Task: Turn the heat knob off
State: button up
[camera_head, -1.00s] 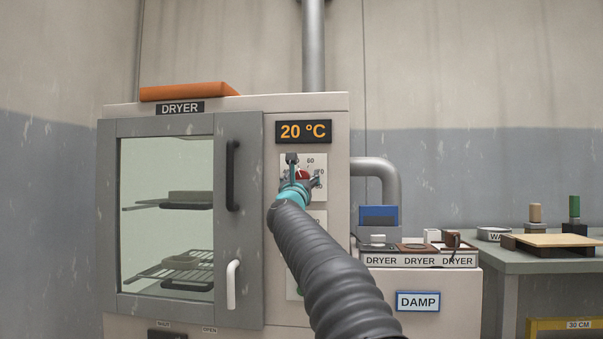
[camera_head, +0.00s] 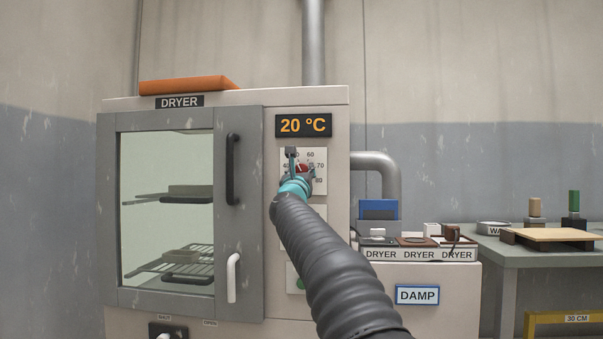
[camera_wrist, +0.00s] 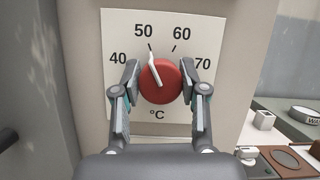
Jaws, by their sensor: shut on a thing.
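The heat knob (camera_wrist: 161,88) is a round red knob with a white pointer, on a white dial plate (camera_wrist: 116,28) marked 40, 50, 60, 70 and °C. In the wrist view the pointer is at the tick by 50. My gripper (camera_wrist: 160,74) is shut on the knob, one finger against its left side and one against its right. In the head view my gripper (camera_head: 300,168) is at the dial and partly covers the red knob (camera_head: 303,168). The dryer's display (camera_head: 304,125) above it reads 20 °C.
The dryer door (camera_head: 238,270) with its glass window is left of the dial. A steel pipe (camera_head: 378,160) bends down at the right. A tray (camera_head: 418,254) labelled DRYER holds small items, with a DAMP sign (camera_head: 417,295) below. A grey table (camera_head: 520,258) is further right.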

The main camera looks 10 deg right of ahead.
jog(key=n+y, duration=0.1)
jog(key=n, duration=0.2)
jog(key=n+y, duration=0.2)
jog(key=n, duration=0.2)
jog(key=shift+y, duration=0.3)
jog(key=n+y, duration=0.1)
jog(key=n, duration=0.2)
jog(key=n+y+p, duration=0.1)
jog(key=n, duration=0.2)
jog(key=shift+g+y, duration=0.3)
jog(key=shift+n, duration=0.3)
jog(key=shift+n+g+y+p, duration=0.35)
jog(key=shift+n+p, duration=0.2)
jog(key=shift+n, duration=0.35)
jog(key=shift+n+y, duration=0.25)
jog(key=shift+n, duration=0.05)
jog(key=n+p, duration=0.2)
jog(key=n+g+p, duration=0.1)
jog(key=n+p, duration=0.1)
jog(key=shift+r+g+y, duration=0.2)
jog(key=shift+g+y, duration=0.05)
jog(key=shift+y, duration=0.05)
jog(key=n+g+p, duration=0.1)
jog(key=n+p, duration=0.1)
jog(key=p, duration=0.1)
jog(key=shift+f+n, duration=0.2)
jog(key=shift+n, duration=0.2)
jog(key=shift+f, duration=0.1)
